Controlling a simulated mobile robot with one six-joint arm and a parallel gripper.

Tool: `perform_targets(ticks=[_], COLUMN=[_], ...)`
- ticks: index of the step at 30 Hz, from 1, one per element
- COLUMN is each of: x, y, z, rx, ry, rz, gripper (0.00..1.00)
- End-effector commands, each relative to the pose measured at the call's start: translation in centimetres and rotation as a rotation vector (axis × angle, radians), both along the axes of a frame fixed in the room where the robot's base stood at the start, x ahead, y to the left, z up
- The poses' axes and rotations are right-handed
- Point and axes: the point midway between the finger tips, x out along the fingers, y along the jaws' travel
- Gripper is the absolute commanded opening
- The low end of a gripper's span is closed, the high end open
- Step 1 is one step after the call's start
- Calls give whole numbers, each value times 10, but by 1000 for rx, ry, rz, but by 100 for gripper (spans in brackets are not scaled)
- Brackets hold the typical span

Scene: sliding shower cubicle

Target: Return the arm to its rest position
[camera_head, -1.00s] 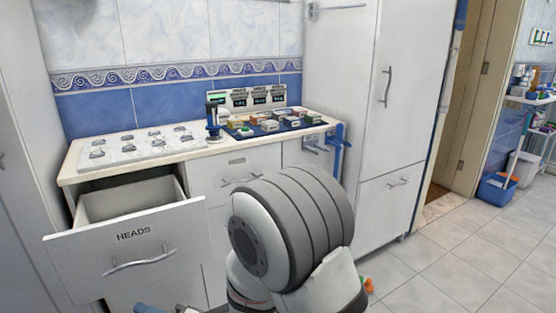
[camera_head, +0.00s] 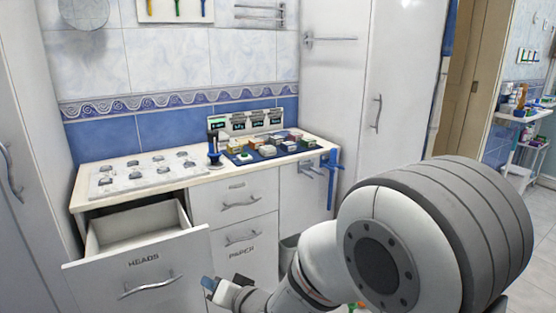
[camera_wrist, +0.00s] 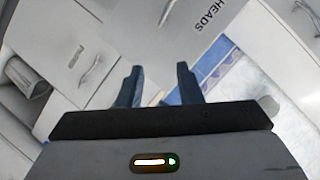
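My arm (camera_head: 400,240) fills the lower right of the head view, bent at a large grey joint. My gripper shows in the wrist view (camera_wrist: 158,85) with its two dark fingers apart and nothing between them. In the head view only part of my gripper (camera_head: 212,288) shows at the bottom edge, in front of the cabinet. The drawer marked HEADS (camera_head: 140,262) stands pulled out at the left, and its visible inside looks empty. My gripper is to the right of the drawer front and apart from its handle, as far as I can tell.
The counter (camera_head: 135,204) bears a white panel with several fittings (camera_head: 145,174) and a dark tray of small boxes (camera_head: 240,160). A drawer marked PAPER (camera_head: 240,252) is shut. A tall white cabinet (camera_head: 400,80) stands right. A bin (camera_head: 289,250) stands under the counter.

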Motion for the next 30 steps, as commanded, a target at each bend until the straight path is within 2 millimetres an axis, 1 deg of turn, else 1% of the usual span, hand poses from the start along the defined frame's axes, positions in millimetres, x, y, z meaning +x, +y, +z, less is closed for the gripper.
perform_targets(ticks=[1, 2, 3, 5, 6, 8, 9, 11, 12, 14, 15, 17, 18, 19, 21, 24, 27, 30], x=[10, 14, 17, 19, 18, 13, 7, -4, -14, -31, -44, -65, -79, -90, -113, -139, -155, -161], y=[-25, -39, -59, -89, -109, -137, -156, -182, -199, -222, -235, -252, -260, -266, -276, -283, -286, -288], z=[31, 39, 50, 65, 76, 91, 102, 118, 129, 146, 157, 173, 183, 190, 204, 218, 225, 227], rx=[-79, -134, -205, -309, -375, -468, -526, -606, -657, -727, -767, -814, -840, -855, -881, -900, -905, -908], ry=[-11, -11, -3, 15, 35, 74, 105, 157, 196, 257, 301, 369, 412, 442, 506, 572, 611, 626], rz=[-55, -84, -120, -166, -194, -226, -243, -256, -263, -266, -258, -237, -218, -203, -163, -109, -73, -56], gripper=[32, 32, 32, 32, 32, 32, 32, 32, 32, 32, 32, 32, 32, 32, 32, 32, 32, 32])
